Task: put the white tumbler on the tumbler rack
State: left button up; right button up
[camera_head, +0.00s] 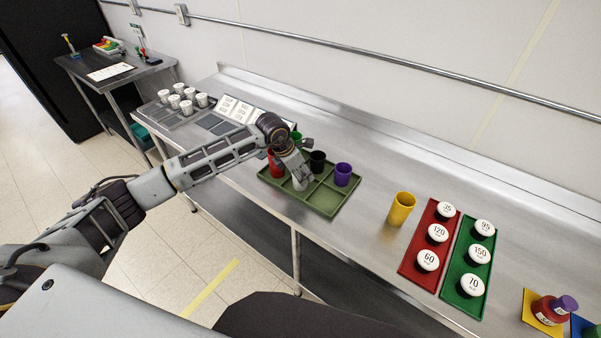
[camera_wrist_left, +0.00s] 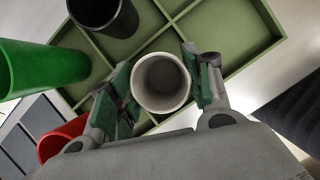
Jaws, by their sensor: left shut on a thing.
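The white tumbler (camera_head: 299,184) is in my left gripper (camera_head: 297,174), over the front part of the green divided tumbler rack (camera_head: 322,208). In the left wrist view the white tumbler (camera_wrist_left: 161,84) stands mouth toward the camera between the two green-padded fingers, which are shut on it. Whether its base touches the rack floor is hidden. A red tumbler (camera_head: 275,166), a green tumbler (camera_head: 296,136), a black tumbler (camera_head: 317,161) and a purple tumbler (camera_head: 343,174) are at the rack, around the gripper. My right gripper is not in view.
A yellow tumbler (camera_head: 402,208) stands on the steel counter right of the rack. Further right are a red tray (camera_head: 414,271) and a green tray (camera_head: 468,301) with numbered white-topped pieces. White cups (camera_head: 187,107) stand at the far left. The counter between rack and yellow tumbler is clear.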

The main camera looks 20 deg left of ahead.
pick_arm(q)
jog(key=o, duration=1)
jog(key=shift+a+r, duration=0.1)
jog(key=shift+r, duration=0.15)
jog(key=b+v, duration=0.1)
jog(key=v, duration=1)
jog(key=shift+s+r, duration=0.2)
jog(key=shift+r, duration=0.1)
jog(key=shift+a, duration=0.1)
